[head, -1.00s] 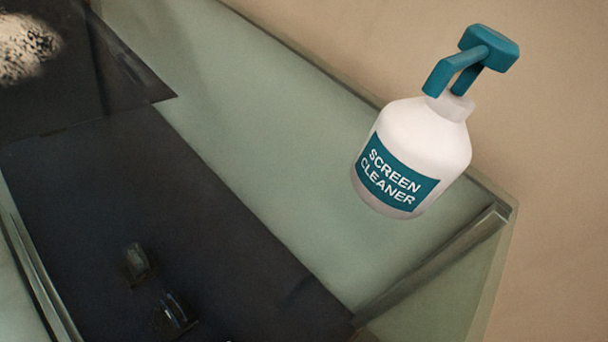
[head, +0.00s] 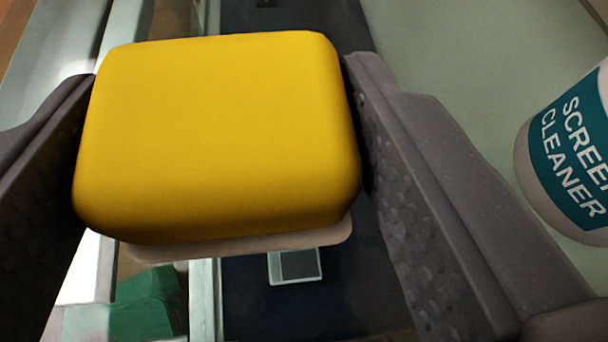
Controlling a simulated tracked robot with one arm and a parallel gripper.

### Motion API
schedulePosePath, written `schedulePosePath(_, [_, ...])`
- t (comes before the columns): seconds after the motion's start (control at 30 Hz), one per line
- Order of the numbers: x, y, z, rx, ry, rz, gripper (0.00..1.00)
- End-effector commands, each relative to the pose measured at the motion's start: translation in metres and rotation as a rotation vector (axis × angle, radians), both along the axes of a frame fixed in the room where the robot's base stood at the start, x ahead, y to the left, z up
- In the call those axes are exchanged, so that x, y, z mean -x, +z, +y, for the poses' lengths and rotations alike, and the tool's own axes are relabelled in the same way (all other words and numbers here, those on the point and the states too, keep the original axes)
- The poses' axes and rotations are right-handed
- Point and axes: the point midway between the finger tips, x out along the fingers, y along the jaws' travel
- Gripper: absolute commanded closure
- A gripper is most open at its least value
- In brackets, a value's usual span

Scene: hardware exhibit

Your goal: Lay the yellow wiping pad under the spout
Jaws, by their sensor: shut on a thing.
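The yellow wiping pad (head: 220,135) has rounded corners and a pale underside that shows along its near edge. My gripper (head: 220,130) is shut on it, with one dark grey finger against each side. The pad fills the middle of the view and hides part of the surface below. The screen cleaner bottle (head: 575,160), white with a teal label, stands at the right, outside my right finger. It is cut off by the picture edge, and its spout is out of view.
A dark mat or panel (head: 365,285) lies below the pad, with a small pale-framed item (head: 295,266) on it. A green block-like thing (head: 145,305) is at lower left. The pale green surface (head: 450,50) left of the bottle looks clear.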

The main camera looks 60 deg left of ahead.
Motion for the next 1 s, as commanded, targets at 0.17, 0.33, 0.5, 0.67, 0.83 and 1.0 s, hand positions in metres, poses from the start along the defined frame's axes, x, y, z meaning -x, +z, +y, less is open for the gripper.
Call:
schedulePosePath(0.17, [-0.003,-0.011,-0.001,0.000,0.000,0.002,0.66])
schedulePosePath(0.33, [-0.002,-0.032,-0.001,0.000,0.001,0.003,0.66])
schedulePosePath(0.5, [-0.002,-0.036,-0.001,0.001,0.001,0.001,0.66])
schedulePosePath(0.67, [-0.002,-0.036,-0.001,0.001,0.001,0.001,0.28])
schedulePosePath(0.83, [-0.002,-0.036,0.000,0.001,0.002,0.001,0.23])
schedulePosePath(1.0, [-0.002,-0.035,-0.001,0.001,0.002,0.000,0.23])
